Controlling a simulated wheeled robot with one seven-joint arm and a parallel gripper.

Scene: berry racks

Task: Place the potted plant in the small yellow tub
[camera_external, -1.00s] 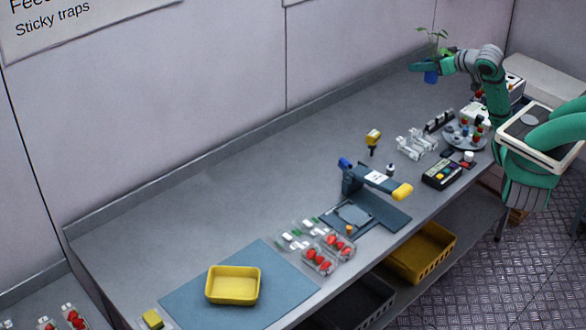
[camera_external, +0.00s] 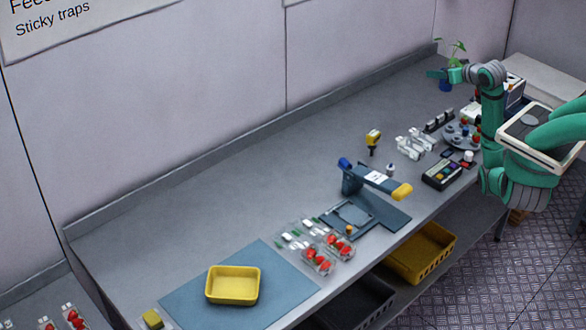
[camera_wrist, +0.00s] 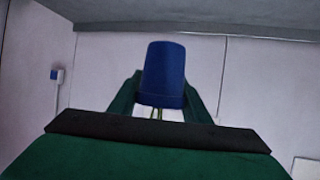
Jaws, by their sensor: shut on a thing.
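The potted plant has a blue pot (camera_external: 446,86) and green leaves (camera_external: 457,49), and is at the far right end of the bench. My gripper (camera_external: 446,76) is shut on the pot. In the wrist view the blue pot (camera_wrist: 164,72) appears upside down between my fingers, mostly hiding the stems. I cannot tell whether the pot's base touches the bench. The small yellow tub (camera_external: 232,285) is empty, on a blue mat at the near left, far from my gripper.
A dark press-like stand (camera_external: 368,182) with a yellow handle end, clear boxes with red berries (camera_external: 318,260), a keypad device (camera_external: 441,174) and a round rack (camera_external: 461,136) stand along the front. The bench (camera_external: 270,160) along the wall is mostly clear.

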